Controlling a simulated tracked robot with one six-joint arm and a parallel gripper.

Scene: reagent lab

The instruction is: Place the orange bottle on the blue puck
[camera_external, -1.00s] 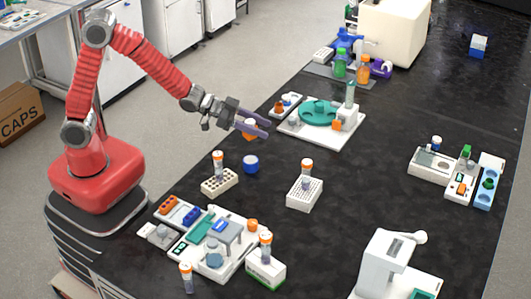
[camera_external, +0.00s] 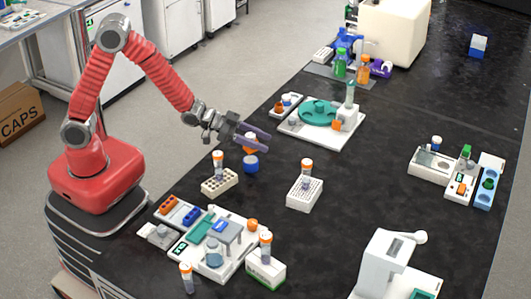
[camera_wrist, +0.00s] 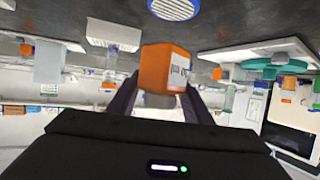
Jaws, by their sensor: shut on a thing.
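My gripper (camera_external: 256,138) is shut on the orange bottle (camera_external: 249,148), which shows small between the purple-grey fingers. In the wrist view the orange bottle (camera_wrist: 168,68), with a white printed label, sits between the dark fingers, which partly hide it. The blue puck (camera_external: 250,166) is on the black bench, just below the held bottle in the external view. It also shows in the wrist view (camera_wrist: 174,9), cut by the top edge, with a small gap between it and the bottle. The external view does not clearly show whether bottle and puck touch.
A tube rack with an orange-capped tube (camera_external: 219,184) stands close to the puck on the left. A white rack (camera_external: 304,194) stands to the right. A white station with a teal disc (camera_external: 320,112) is behind. Bare bench lies right of the puck.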

